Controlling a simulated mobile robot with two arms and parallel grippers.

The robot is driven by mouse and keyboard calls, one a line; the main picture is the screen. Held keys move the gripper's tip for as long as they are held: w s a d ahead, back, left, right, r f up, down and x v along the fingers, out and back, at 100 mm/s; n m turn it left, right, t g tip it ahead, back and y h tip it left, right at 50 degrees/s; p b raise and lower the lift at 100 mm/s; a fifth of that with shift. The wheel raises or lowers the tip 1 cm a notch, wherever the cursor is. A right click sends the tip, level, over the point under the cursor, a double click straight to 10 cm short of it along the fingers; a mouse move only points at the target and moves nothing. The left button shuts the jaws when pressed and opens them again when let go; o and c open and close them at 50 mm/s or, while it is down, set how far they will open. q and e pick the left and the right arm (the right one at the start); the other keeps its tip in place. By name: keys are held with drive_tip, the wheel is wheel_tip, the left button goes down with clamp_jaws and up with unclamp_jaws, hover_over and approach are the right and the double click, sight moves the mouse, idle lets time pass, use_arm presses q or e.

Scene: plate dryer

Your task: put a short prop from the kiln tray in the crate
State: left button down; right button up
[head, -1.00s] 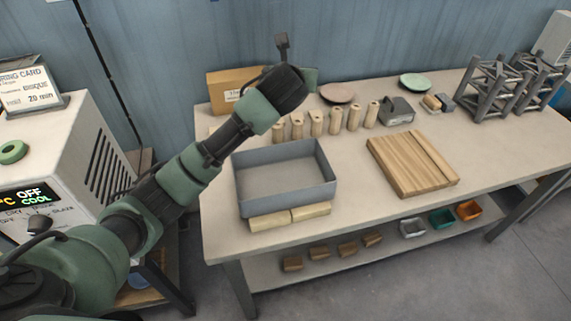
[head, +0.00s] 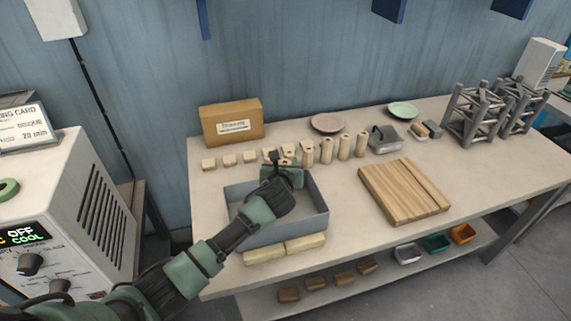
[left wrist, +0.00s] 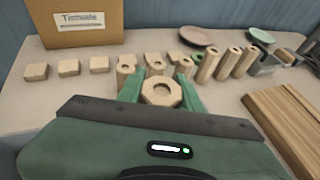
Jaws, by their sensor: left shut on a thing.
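My left gripper (head: 284,170) is over the back part of a grey open-topped crate (head: 322,218). In the left wrist view its two green fingers (left wrist: 161,95) are shut on a tan eight-sided prop (left wrist: 162,84) with a round hole in its top. Its height is hidden by the gripper body. Behind it stand several other tan props with holes, shorter ones near the middle and taller ones (head: 327,149) to the right. The crate's inside is partly hidden by my arm. I cannot pick out a separate kiln tray. My right gripper is not in view.
Solid tan blocks (head: 229,160) and a cardboard box (head: 232,122) are at the back left. Two pale bars (head: 264,257) lie at the crate's front. A wooden board (head: 403,190) lies to the right; grey lattice frames (head: 478,113) stand at the far right.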

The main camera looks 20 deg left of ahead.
use_arm(q)
drive_tip(key=shift+f, duration=0.25)
drive_tip(key=shift+f, duration=0.1)
drive_tip(key=shift+f, duration=0.3)
drive_tip(key=c, duration=0.9)
unclamp_jaws()
drive_tip(key=shift+c, duration=0.2)
drive_tip(key=shift+s+r, duration=0.1)
drive_tip(key=shift+r, duration=0.4)
drive_tip(key=v, duration=1.1)
drive_tip(key=shift+s, duration=0.35)
drive_tip(key=shift+d, duration=0.1)
